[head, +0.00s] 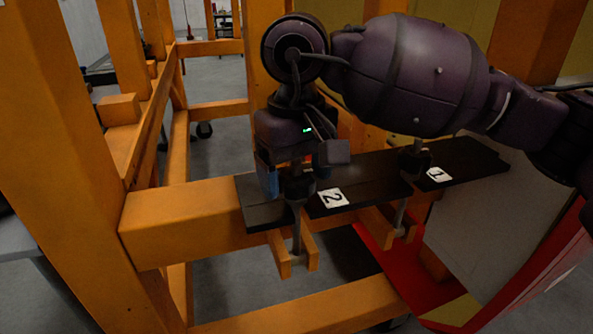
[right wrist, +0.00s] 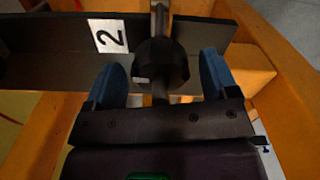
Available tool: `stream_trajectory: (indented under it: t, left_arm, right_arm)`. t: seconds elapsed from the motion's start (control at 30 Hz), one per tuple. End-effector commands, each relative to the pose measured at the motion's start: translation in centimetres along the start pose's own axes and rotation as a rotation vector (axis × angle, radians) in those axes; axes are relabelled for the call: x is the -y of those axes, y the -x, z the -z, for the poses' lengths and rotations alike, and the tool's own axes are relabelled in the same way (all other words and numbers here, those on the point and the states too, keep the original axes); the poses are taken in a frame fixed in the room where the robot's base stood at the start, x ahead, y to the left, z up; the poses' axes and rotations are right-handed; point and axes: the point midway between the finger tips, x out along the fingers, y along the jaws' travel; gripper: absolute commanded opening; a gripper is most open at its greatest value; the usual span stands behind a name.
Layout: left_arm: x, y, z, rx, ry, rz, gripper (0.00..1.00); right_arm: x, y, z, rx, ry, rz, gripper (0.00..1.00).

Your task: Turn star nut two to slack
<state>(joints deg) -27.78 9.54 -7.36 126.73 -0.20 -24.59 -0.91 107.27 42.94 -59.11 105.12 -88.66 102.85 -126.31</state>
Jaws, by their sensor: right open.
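Star nut two (head: 298,188) is a dark knob on a threaded rod beside the white "2" label (head: 333,198), on a black plate (head: 262,217). It also shows in the right wrist view (right wrist: 160,65) as a dark faceted knob. My right gripper (head: 295,178) comes down over the nut from above. Its blue fingers (right wrist: 162,80) stand open, one on each side of the nut, with gaps visible in the right wrist view. The head view partly hides the nut behind the gripper. My left gripper is not in view.
A second star nut (head: 413,160) stands by the "1" label (head: 438,174) on the black plate to the right. Orange beams (head: 180,218) frame the fixture, with an upright post at the left. A red surface (head: 410,280) lies below right.

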Motion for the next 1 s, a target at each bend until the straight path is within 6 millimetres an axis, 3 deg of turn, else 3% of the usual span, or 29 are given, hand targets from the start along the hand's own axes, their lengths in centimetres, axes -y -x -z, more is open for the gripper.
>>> stream_trajectory:
  t: [0.6,1.0]
  left_arm:
    - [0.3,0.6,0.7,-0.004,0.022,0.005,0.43]
    - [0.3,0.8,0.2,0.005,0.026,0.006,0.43]
  right_arm:
    - [0.1,9.5,0.0,-0.005,0.0,-0.002,0.8]
    - [0.0,10.7,0.0,0.0,0.001,0.0,0.8]
